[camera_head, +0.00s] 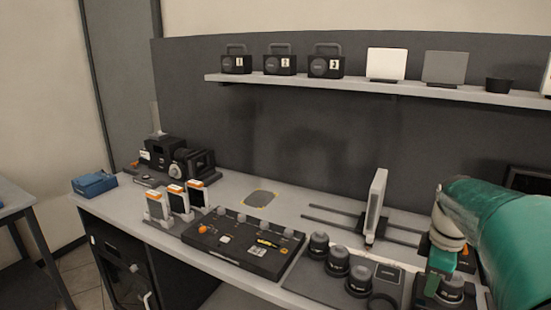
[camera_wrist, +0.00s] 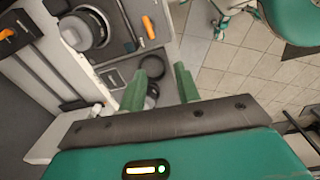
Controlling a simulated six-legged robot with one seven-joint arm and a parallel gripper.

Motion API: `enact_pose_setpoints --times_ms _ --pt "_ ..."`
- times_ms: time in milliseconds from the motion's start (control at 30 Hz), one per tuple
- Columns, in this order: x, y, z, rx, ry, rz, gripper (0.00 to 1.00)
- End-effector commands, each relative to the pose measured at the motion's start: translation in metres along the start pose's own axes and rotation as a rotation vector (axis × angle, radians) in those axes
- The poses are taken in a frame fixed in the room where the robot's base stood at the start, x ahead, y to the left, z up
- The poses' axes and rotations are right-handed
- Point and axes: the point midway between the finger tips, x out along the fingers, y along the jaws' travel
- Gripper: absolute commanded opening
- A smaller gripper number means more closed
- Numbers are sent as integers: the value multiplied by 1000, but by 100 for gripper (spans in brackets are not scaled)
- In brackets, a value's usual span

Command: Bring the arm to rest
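My green arm comes in from the right in the head view, reaching over the right end of the workbench (camera_head: 290,196). My gripper (camera_head: 437,272) points down there, close to a black lens (camera_head: 456,291); whether they touch cannot be told. In the wrist view my gripper (camera_wrist: 161,76) shows two green fingers apart with a clear gap between them. Nothing is visibly held. Part of a dark round object (camera_wrist: 152,96) shows near the left finger, partly hidden by it.
Several black lenses (camera_head: 337,261) stand left of my gripper. A white upright panel (camera_head: 376,203) stands on rails behind them. A black control box (camera_head: 243,243) and orange-topped units (camera_head: 176,198) lie farther left. A shelf (camera_head: 440,92) runs above. Tiled floor (camera_wrist: 245,60) shows beside the bench.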

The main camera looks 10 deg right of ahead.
Motion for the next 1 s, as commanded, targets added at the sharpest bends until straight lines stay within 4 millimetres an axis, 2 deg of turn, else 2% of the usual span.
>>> enact_pose_setpoints --times_ms 33,100,300,500,600,700,800,1000 --pt "-9 -16 -16 37 6 30 32" --pt "-18 -39 -35 121 22 71 32" --pt "-33 -108 -76 373 117 168 32" --pt "-34 -177 -100 621 267 204 32" --pt "-30 -205 -105 732 344 196 32" --pt "-26 -224 -108 811 399 180 32" --pt "-24 -233 -109 857 429 169 32" --pt "-23 -234 -109 872 434 164 32"
